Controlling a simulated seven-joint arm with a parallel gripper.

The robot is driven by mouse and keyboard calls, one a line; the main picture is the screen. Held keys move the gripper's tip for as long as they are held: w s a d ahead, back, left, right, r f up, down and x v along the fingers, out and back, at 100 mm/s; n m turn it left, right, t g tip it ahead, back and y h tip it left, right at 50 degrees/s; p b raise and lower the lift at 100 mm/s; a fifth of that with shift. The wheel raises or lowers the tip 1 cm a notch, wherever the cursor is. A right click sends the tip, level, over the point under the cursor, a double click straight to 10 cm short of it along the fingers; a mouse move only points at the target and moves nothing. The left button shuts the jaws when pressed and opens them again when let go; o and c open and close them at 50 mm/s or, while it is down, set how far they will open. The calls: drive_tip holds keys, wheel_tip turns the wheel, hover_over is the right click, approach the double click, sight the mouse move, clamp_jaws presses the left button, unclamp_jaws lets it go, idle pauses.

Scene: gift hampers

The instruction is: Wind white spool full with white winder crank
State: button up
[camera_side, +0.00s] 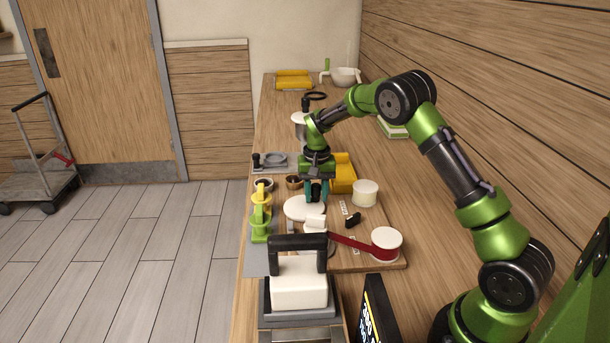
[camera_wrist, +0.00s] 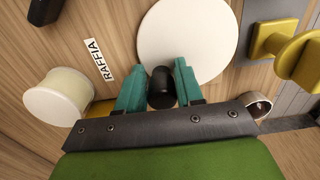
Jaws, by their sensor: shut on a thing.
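The white winder crank is a round white disc (camera_side: 298,209), also large at the top of the wrist view (camera_wrist: 185,35), with a black knob (camera_wrist: 161,88). My gripper (camera_side: 316,193), seen in the wrist view with two teal fingers (camera_wrist: 160,85), is shut on the black knob, a finger on each side. A white part (camera_side: 315,224) stands just in front of the disc. A red ribbon (camera_side: 346,242) runs from it to a white-flanged red roll (camera_side: 386,245). I cannot tell the white spool clearly from this white part, nor how much ribbon is wound on it.
A cream roll (camera_side: 365,193) stands right of my gripper, by a RAFFIA label (camera_wrist: 97,60). Yellow (camera_side: 262,197) and green (camera_side: 260,223) pieces stand at left. A small black object (camera_side: 352,219) lies between crank and ribbon. A black-handled cream block (camera_side: 298,283) stands in front.

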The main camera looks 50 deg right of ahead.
sight(316, 209)
drive_tip(key=shift+s+a, duration=0.45)
drive_tip(key=shift+a, duration=0.05)
drive_tip(key=shift+c, duration=0.2)
drive_tip(key=shift+s+a, duration=0.25)
drive_tip(key=shift+a, duration=0.05)
drive_tip(key=shift+c, duration=0.7)
drive_tip(key=shift+a, duration=0.1)
clamp_jaws()
drive_tip(key=shift+s+a, duration=0.25)
drive_tip(key=shift+s, duration=0.05)
